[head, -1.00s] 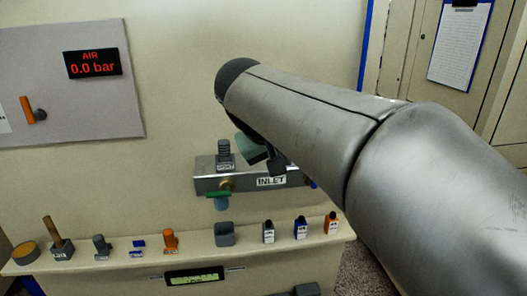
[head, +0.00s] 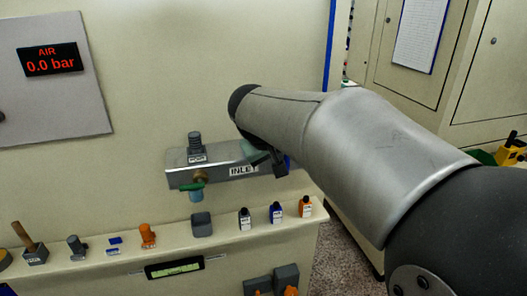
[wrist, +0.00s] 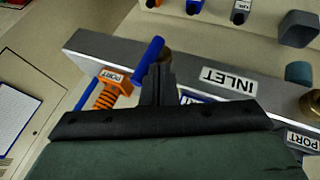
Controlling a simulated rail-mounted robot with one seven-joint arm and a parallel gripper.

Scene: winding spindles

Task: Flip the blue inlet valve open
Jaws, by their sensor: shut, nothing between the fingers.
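The blue inlet valve lever (wrist: 147,66) shows in the wrist view as a slanted bar beside a brass stem on the grey INLET manifold (wrist: 205,73). My gripper (wrist: 158,72) is shut and empty, its dark fingers just right of the lever. I cannot tell whether they touch it. In the head view the manifold (head: 215,168) sticks out from the wall, and only a sliver of blue (head: 287,162) shows at its right end. My arm hides most of that end. The gripper (head: 279,168) is partly hidden there.
An orange PORT fitting (wrist: 107,92) sits left of the lever in the wrist view. Several small bottles and blocks stand on the ledge (head: 222,243) below. The AIR display (head: 49,59) reads 0.0 bar.

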